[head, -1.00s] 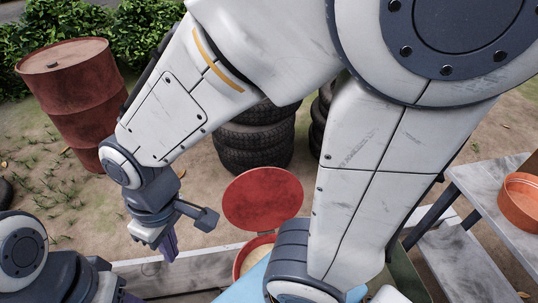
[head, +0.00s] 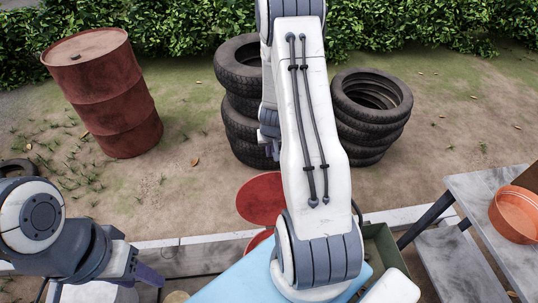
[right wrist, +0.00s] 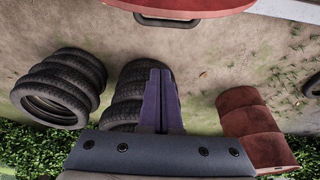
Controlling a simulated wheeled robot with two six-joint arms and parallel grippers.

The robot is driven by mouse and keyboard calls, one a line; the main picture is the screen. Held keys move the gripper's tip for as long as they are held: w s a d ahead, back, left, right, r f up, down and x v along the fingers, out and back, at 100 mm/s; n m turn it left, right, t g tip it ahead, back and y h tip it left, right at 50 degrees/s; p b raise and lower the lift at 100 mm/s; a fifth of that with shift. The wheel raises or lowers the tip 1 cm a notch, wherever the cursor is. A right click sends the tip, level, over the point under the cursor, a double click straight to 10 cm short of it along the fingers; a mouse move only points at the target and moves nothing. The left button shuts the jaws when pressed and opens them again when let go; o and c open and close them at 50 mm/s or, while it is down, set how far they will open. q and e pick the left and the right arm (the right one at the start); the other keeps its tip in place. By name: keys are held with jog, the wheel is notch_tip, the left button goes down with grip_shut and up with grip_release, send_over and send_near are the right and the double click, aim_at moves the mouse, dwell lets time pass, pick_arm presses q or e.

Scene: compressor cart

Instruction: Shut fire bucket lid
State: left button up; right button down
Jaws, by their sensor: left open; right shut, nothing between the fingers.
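The fire bucket's round red lid (head: 262,198) stands raised in the middle of the head view, partly hidden by my right arm. A sliver of the red bucket (head: 256,241) shows below it. In the right wrist view, the lid's red edge (right wrist: 225,9) with a dark handle (right wrist: 167,21) crosses the top. My right gripper (right wrist: 156,72) is shut and empty, its purple fingers apart from the lid. My left gripper (head: 150,276) is open and empty at lower left, away from the bucket.
A rusty red barrel (head: 104,92) stands at back left. Tyre stacks (head: 241,110) and (head: 371,112) stand behind the bucket. A grey bench (head: 480,200) at right holds an orange bowl (head: 516,214). A light-blue surface (head: 225,284) lies in front.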

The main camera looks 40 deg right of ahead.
notch_tip(320, 180, down, 6)
jog(key=s+a+b, duration=0.1)
jog(key=b, duration=0.5)
jog(key=shift+s+f, duration=0.2)
jog(key=shift+s, duration=0.15)
jog(key=shift+a, duration=0.1)
